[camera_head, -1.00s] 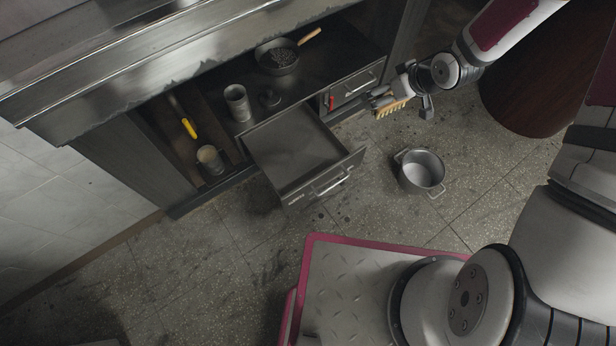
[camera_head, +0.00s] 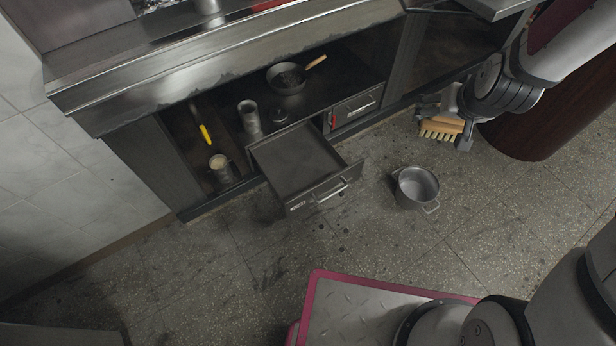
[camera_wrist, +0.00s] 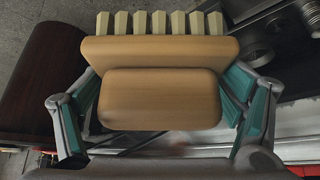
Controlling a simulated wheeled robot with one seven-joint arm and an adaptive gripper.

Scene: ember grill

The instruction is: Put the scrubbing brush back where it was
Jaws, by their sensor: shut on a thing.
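The scrubbing brush (camera_head: 441,127) has a wooden body and pale bristles. My gripper (camera_head: 446,112) is shut on it and holds it off to the right of the open drawer, near the dark red rounded object. In the wrist view the brush's wooden block (camera_wrist: 160,98) sits between the two teal-padded fingers, with its bristles (camera_wrist: 160,22) pointing to the top of the picture. The gripper hides part of the brush in the head view.
An empty open drawer (camera_head: 331,194) juts out from the cabinet. A steel pot (camera_head: 416,188) stands on the floor. A pan (camera_head: 287,80), a metal canister (camera_head: 249,118) and a yellow-handled tool (camera_head: 205,134) are in the cabinet. A dark red rounded object (camera_head: 540,125) is near my arm.

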